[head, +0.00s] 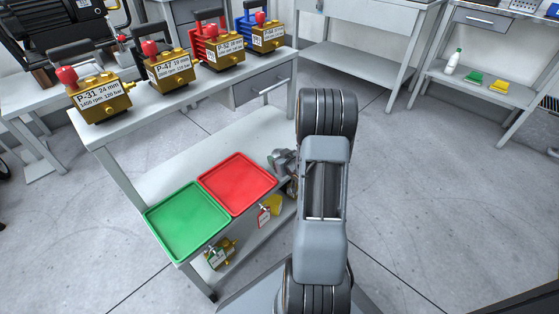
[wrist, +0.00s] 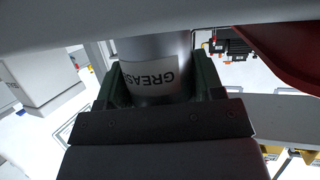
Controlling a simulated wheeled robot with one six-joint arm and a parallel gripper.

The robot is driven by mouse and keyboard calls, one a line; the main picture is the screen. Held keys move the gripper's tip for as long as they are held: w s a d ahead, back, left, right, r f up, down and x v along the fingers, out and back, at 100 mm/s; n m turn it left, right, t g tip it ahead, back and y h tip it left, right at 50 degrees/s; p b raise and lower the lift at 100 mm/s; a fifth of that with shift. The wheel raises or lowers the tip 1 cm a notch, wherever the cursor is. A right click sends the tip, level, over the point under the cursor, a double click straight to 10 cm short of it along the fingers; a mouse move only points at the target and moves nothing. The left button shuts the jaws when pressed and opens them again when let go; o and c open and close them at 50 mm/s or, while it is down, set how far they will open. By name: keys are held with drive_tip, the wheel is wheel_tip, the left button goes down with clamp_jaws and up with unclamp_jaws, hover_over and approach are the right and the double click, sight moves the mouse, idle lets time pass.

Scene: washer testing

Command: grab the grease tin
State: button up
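The grease tin (wrist: 152,48) is a grey cylinder with a white label reading GREASE, upside down in the wrist view. My gripper (wrist: 157,88) has its dark green fingers on either side of the tin, with no clear gap showing, so it looks shut on it.
A green tray (head: 187,221) and a red tray (head: 237,183) lie side by side left of my arm. Tagged brass pumps (head: 220,254) sit below them. Several labelled pumps (head: 170,70) line the bench behind. Open floor (head: 425,190) lies to the right.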

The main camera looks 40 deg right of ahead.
drive_tip(key=c, duration=0.6)
drive_tip(key=shift+o, duration=0.2)
drive_tip(key=shift+r, duration=0.1)
